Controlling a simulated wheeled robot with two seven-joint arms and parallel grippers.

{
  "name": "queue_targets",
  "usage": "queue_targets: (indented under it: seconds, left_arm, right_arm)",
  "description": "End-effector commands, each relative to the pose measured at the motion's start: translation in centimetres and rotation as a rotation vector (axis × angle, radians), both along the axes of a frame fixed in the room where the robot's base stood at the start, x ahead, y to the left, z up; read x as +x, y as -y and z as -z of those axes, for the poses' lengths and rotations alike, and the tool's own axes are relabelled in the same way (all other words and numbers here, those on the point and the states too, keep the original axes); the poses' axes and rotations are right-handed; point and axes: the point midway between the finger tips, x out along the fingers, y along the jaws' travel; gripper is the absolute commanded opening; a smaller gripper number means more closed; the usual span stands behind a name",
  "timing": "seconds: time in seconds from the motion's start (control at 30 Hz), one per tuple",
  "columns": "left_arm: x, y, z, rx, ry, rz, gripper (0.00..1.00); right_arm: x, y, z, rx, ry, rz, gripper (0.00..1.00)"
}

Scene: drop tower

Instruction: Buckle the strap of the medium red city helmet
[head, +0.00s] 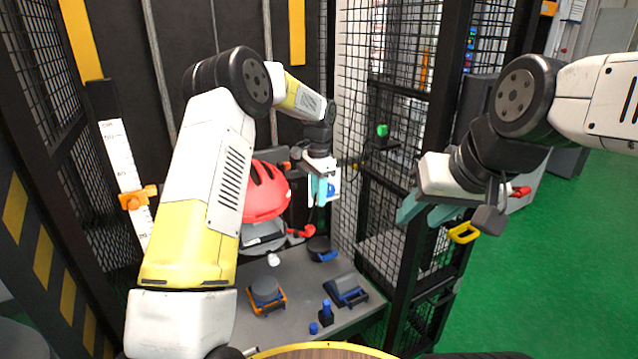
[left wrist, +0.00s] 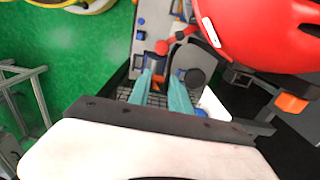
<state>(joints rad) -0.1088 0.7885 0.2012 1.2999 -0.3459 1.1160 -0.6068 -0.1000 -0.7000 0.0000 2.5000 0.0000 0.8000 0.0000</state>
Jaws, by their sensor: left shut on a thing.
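The red helmet (head: 265,190) sits on a grey and black stand (head: 262,236), partly behind my left arm. It fills the upper right of the left wrist view (left wrist: 265,35). My left gripper (head: 321,190) is just right of the helmet, fingers pointing down. In the left wrist view its teal fingers (left wrist: 163,88) are close together on a small dark piece that looks like the helmet's strap end. A dark curved strap (left wrist: 188,43) runs from the helmet side towards them. The buckle is not clear. My right gripper (head: 424,212) is apart on the right, its fingers spread and empty.
A red-knobbed arm (head: 300,232) projects beside the helmet stand. The grey table (head: 305,290) holds a round orange-framed fixture (head: 266,294), a dark blue block (head: 346,289) and small blue pieces. Black mesh cage walls (head: 385,60) surround it. Green floor lies open right.

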Motion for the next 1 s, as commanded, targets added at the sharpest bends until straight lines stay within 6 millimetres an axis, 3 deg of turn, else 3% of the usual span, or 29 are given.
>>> queue_targets:
  seconds: [0.27,1.0]
  left_arm:
    - [-1.8,0.6,1.7,0.0,-0.001,0.001,0.02]
    - [-6.9,-3.6,2.8,0.001,0.001,-0.001,0.02]
  right_arm:
    - [0.0,0.0,0.0,0.0,0.0,0.0,0.4]
    - [0.0,0.0,0.0,0.0,0.0,0.0,0.4]
